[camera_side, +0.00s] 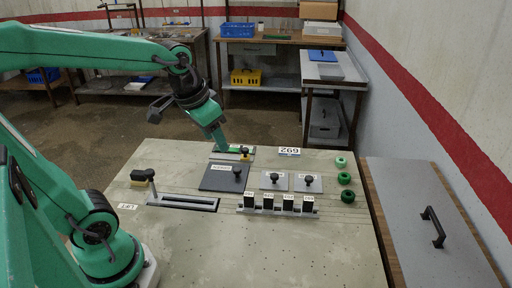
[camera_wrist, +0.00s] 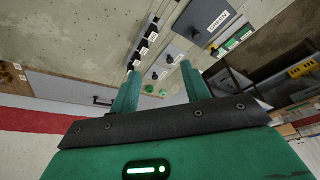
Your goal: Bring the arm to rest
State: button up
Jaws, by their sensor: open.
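My gripper (camera_side: 220,143) is above the back of the work table (camera_side: 280,255), pointing down near a green-and-white strip (camera_side: 232,153) with a black knob. I cannot tell from the side view whether its tips touch the strip. In the wrist view my gripper (camera_wrist: 160,75) has its two green fingers spread apart, with nothing held between them. The arm is stretched out across the left of the side view.
A dark plate with a knob (camera_side: 222,179), two grey plates (camera_side: 274,181), a rail with several black modules (camera_side: 290,204), a slotted bar (camera_side: 183,203) and green rings (camera_side: 345,178) occupy the table. Its front is clear. A handled grey panel (camera_side: 425,205) lies right.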

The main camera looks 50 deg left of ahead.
jog(key=s+d+t, duration=0.1)
jog(key=s+d, duration=0.1)
jog(key=s, duration=0.4)
jog(key=shift+s+d+r+t, duration=0.2)
jog(key=shift+s+d+t, duration=0.1)
jog(key=shift+s, duration=0.05)
dwell(0.8)
